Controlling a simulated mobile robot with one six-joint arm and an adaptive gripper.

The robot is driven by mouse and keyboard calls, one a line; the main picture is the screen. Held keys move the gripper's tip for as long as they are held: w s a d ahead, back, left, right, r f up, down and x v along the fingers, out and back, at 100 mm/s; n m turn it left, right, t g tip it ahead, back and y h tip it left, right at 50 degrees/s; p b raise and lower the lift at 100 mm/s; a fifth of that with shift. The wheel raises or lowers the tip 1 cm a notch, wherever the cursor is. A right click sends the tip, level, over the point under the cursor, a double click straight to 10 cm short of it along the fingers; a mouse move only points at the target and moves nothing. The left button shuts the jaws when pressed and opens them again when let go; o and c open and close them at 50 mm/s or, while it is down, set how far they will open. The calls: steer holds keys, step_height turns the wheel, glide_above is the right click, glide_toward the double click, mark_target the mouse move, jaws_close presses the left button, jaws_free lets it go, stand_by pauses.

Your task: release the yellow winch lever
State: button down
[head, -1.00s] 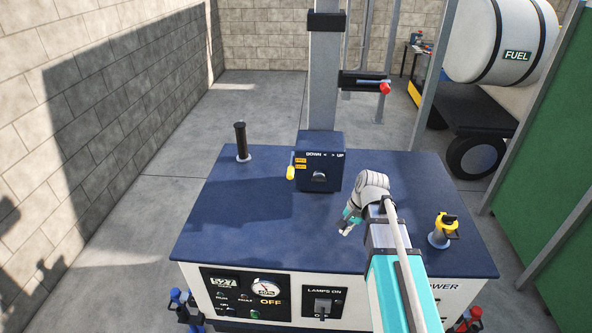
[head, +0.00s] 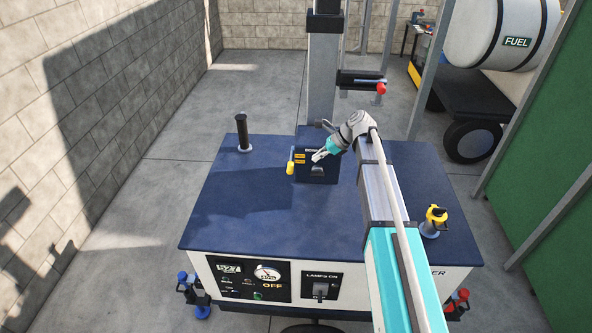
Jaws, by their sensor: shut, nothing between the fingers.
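The yellow winch lever (head: 290,167) hangs on the left side of the dark blue winch box (head: 316,173), its yellow grip low and near the table top. My gripper (head: 317,157) is shut and empty. It is in front of the upper part of the box, to the right of the lever, and points left. It appears apart from the lever. It hides part of the "DOWN / UP" lettering on the box.
The box stands at the foot of a grey mast (head: 321,85) on the blue-topped cabinet (head: 225,205). A black post (head: 242,132) stands to the left and a yellow-topped fitting (head: 434,222) to the right.

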steer(key=shift+a+f, duration=0.1)
steer(key=shift+f, duration=0.1)
steer(key=b+x, duration=0.7)
steer(key=x, duration=0.2)
steer(key=shift+a+f, duration=0.2)
stand_by(0.5)
steer(key=shift+r, duration=0.15)
steer(key=shift+w+r+p, duration=0.1)
steer(key=shift+r+p, duration=1.95)
steer(key=shift+d, duration=0.1)
steer(key=p, duration=0.7)
glide_toward(292, 165)
steer(key=shift+w+d+r, duration=0.75)
steer(key=shift+w+d, duration=0.2)
steer(key=shift+w, duration=0.15)
